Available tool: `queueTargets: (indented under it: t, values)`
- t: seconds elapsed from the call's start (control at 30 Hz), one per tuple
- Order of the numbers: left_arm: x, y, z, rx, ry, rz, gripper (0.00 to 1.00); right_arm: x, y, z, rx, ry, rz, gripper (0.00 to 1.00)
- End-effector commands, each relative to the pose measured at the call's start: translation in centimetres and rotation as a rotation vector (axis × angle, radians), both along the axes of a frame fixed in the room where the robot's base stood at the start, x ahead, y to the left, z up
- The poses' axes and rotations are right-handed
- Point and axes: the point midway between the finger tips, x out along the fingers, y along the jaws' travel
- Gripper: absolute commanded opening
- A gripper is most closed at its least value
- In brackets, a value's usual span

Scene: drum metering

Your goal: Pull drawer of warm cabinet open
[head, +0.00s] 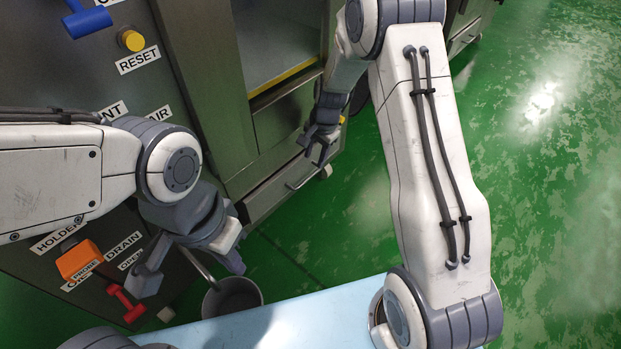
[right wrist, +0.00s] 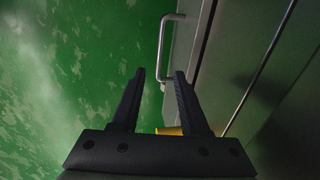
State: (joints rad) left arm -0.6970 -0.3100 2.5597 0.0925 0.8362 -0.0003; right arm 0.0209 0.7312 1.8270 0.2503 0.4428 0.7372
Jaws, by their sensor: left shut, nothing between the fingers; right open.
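The cabinet with a window and a low drawer (head: 270,191) stands in the upper middle of the head view. I take it for the warm cabinet; no label shows on it. The drawer looks shut. Its bar handle (head: 303,176) is on the front, and it also shows in the right wrist view (right wrist: 166,45). My right gripper (head: 321,160) is open and empty, close to the handle. In the right wrist view its fingers (right wrist: 160,75) point towards the handle, which lies beyond the tips and is not between them. My left gripper (head: 192,266) is shut and empty, away from the drawer.
A control panel with a yellow RESET button (head: 131,40), a blue handle (head: 87,20), an orange part (head: 78,259) and a red valve handle (head: 127,303) is at left. A grey bucket (head: 236,298) stands below. Green floor (head: 550,170) is clear at right.

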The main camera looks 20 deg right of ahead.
Motion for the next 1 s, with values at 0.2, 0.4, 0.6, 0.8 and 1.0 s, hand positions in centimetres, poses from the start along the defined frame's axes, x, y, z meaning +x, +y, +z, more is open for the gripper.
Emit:
queueTargets:
  t: [0.2, 0.4, 0.6, 0.8, 1.0]
  values:
    - [0.0, 0.0, -3.3, 0.0, 0.0, 0.0, 0.0, 0.6, 0.5, -4.9, 0.0, 0.001, 0.002, 0.45]
    - [0.0, 0.0, -5.0, 0.0, 0.0, 0.0, 0.0, 1.1, 0.8, -7.6, 0.0, 0.001, 0.002, 0.45]
    - [0.0, 0.0, -5.6, 0.0, 0.0, 0.0, 0.0, 1.3, 1.0, -8.5, 0.0, -0.001, 0.002, 0.45]
    - [0.0, 0.0, -5.5, 0.0, 0.0, 0.0, 0.0, 1.3, 1.0, -8.5, 0.0, 0.0, 0.002, 0.45]
    - [0.0, 0.0, -5.5, 0.0, 0.0, 0.0, 0.0, 1.3, 1.0, -8.5, 0.0, 0.0, 0.002, 0.0]
